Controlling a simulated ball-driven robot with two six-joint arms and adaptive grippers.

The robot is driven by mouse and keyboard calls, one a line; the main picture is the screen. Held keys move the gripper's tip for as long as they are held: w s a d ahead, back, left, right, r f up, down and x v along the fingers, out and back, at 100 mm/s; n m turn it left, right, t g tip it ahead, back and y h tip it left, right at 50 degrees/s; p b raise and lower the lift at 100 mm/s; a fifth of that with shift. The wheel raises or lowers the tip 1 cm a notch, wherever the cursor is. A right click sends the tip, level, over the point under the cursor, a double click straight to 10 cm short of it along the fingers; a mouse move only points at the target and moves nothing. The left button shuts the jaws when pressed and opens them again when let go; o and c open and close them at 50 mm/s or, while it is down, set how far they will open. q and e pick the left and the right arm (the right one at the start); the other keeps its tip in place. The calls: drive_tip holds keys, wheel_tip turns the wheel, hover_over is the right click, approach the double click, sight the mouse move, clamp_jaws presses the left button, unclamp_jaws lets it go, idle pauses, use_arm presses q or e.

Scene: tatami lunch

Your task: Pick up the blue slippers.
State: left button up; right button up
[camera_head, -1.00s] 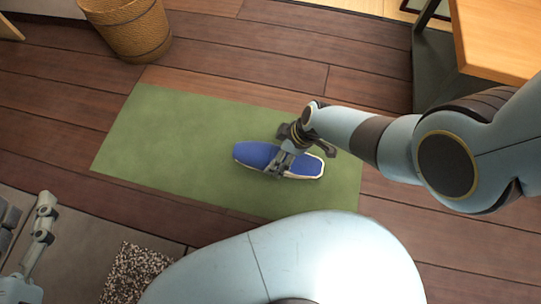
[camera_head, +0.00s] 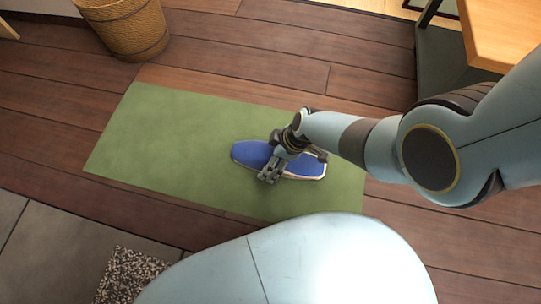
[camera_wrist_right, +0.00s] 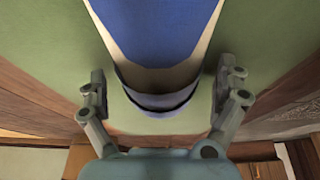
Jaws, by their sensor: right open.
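The blue slippers (camera_head: 253,154) lie on the green mat (camera_head: 150,130) in the head view, seen as one blue shape with a pale edge. They also show in the right wrist view (camera_wrist_right: 165,30), with a curved blue end between my fingers. My right gripper (camera_head: 270,176) is over the slippers and covers their middle in the head view. In the wrist view my right gripper (camera_wrist_right: 162,95) is open, with one finger on each side of the slippers and a gap at both sides. My left gripper is out of view.
A woven basket (camera_head: 125,28) stands on the wooden floor at the upper left. A wooden table (camera_head: 500,35) is at the upper right. A speckled mat (camera_head: 130,275) lies at the lower left. The left part of the green mat is clear.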

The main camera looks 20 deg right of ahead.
drive_tip(key=c, duration=1.2)
drive_tip(key=shift+r, duration=0.1)
